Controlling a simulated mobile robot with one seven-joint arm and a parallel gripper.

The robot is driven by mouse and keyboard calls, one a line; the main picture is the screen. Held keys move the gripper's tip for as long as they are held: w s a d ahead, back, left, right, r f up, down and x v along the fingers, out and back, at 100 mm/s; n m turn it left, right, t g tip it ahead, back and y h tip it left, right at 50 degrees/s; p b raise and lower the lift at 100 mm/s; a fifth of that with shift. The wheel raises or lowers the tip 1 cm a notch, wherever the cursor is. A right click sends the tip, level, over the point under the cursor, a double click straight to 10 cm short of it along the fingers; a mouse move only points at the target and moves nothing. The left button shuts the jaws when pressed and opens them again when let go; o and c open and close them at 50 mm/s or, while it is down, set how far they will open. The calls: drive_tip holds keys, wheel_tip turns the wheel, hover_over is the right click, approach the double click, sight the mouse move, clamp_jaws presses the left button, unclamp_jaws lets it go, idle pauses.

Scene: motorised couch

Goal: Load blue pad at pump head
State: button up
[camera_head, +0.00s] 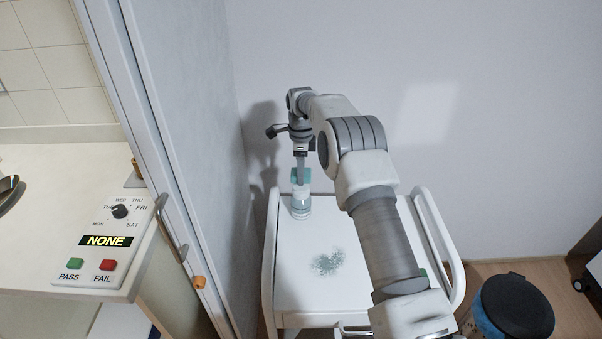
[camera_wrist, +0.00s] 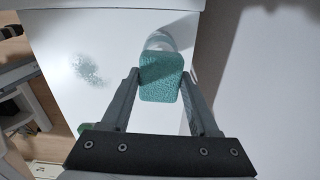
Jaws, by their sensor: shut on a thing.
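My gripper (camera_head: 301,168) points down over the far left part of a white cart top. In the wrist view my gripper (camera_wrist: 160,76) is shut on the teal-blue pad (camera_wrist: 161,86), one finger on each side. The pad (camera_head: 301,176) is right above a small white and teal pump bottle (camera_head: 301,206), which stands upright on the cart. In the wrist view the pad covers most of the bottle (camera_wrist: 160,42). The pump head is mostly hidden, and I cannot tell whether the pad touches it.
A teal speckled patch (camera_head: 328,263) lies on the white cart (camera_head: 290,292). Cart rails rise at the sides. A grey wall stands close on the left. A panel (camera_head: 104,240) reading NONE, with PASS and FAIL buttons, is at far left. A black bin (camera_head: 515,308) stands lower right.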

drive_tip(key=shift+r+p, duration=1.1)
drive_tip(key=shift+r, duration=1)
drive_tip(key=shift+d, duration=0.1)
